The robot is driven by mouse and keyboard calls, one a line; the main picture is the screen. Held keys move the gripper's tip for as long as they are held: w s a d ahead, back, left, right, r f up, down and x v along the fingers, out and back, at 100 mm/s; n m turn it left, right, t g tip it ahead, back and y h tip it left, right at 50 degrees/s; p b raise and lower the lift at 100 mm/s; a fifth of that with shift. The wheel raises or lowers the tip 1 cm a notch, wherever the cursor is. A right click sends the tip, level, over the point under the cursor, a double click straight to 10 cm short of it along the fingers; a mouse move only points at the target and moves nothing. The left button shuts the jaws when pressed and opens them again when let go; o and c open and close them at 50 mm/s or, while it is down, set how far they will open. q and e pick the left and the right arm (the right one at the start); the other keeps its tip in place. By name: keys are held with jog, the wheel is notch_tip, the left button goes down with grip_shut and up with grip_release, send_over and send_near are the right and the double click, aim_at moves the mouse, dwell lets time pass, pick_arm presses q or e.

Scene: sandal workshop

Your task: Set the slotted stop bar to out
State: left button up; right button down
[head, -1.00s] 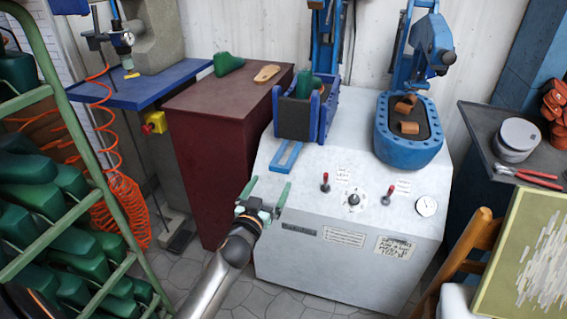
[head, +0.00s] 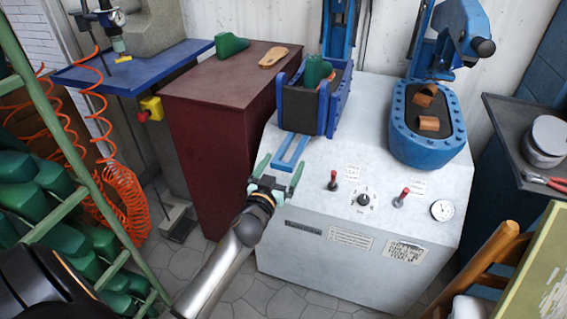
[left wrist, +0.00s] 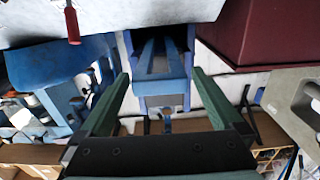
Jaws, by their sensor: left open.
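The slotted stop bar (head: 289,152) is a flat blue bar with a long slot. It sticks out toward me from the front of the left blue press box (head: 307,105) on the white machine. My left gripper (head: 280,167) is open and empty, its two green fingers pointing at the bar's near end. In the left wrist view a blue slotted part, which looks like the bar (left wrist: 162,87), shows between the open fingers (left wrist: 160,75). I cannot tell whether either finger touches it. My right gripper is not in view.
The white machine (head: 335,270) has two red-tipped levers (head: 333,180), a dial and a gauge (head: 442,210). A blue oval tray (head: 432,150) stands right. A dark red cabinet (head: 215,150) stands close left. A green rack (head: 75,165) is at left, a wooden chair (head: 480,260) at right.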

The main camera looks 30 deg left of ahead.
pick_arm(q)
jog(key=shift+c, duration=0.2)
grip_shut()
dwell(0.6)
